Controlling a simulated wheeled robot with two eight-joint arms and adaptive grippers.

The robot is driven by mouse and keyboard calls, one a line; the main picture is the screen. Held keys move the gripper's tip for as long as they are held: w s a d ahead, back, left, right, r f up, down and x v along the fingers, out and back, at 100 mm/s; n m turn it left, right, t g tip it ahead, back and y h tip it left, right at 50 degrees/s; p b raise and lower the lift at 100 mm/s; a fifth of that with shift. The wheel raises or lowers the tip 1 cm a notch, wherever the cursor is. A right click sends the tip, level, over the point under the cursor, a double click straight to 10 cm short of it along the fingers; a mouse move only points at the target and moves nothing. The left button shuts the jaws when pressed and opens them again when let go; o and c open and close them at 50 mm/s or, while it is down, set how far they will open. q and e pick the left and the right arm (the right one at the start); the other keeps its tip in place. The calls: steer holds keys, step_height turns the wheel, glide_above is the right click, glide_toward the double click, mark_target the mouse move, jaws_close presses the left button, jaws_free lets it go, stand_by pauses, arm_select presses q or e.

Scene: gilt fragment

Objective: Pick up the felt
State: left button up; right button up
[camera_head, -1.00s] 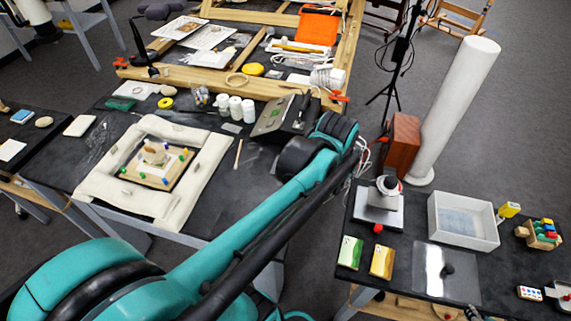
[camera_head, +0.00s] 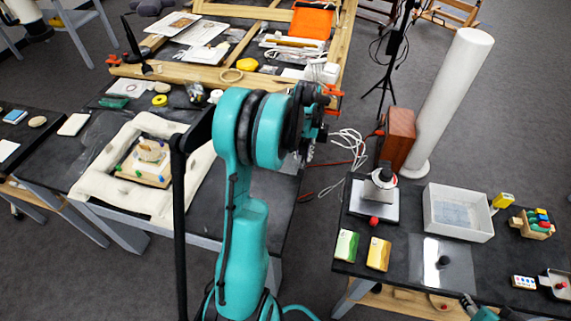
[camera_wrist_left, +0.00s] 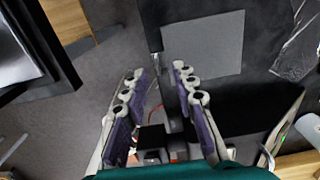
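A flat grey rectangular sheet, which looks like the felt (camera_wrist_left: 203,46), lies on a dark table top in the left wrist view. In the head view I cannot make it out; my left arm covers part of that table. My left gripper (camera_wrist_left: 162,88) is open and empty, its two fingers well apart. The sheet lies beyond the fingertips, up and to the right in the wrist view, and is not touched. In the head view the left gripper (camera_head: 314,128) is mostly hidden behind my wrist, over the table's right side. A small teal part of mine shows at the bottom right edge.
A padded cream frame (camera_head: 103,176) holds a small block piece on the same table. A wooden frame (camera_head: 200,76) lies behind it. The right table carries a white tray (camera_head: 459,213) and a clear sheet (camera_head: 428,266). Cables, a red-brown box (camera_head: 397,138) and a white roll (camera_head: 450,95) stand between.

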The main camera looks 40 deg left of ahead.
arm_select(q)
step_height(320, 180, down, 4)
steer(key=shift+w+d+f+b, duration=0.1)
steer(key=shift+w+b, duration=0.05)
steer(key=shift+b, duration=0.55)
steer(key=shift+c, duration=0.6)
jaws_close()
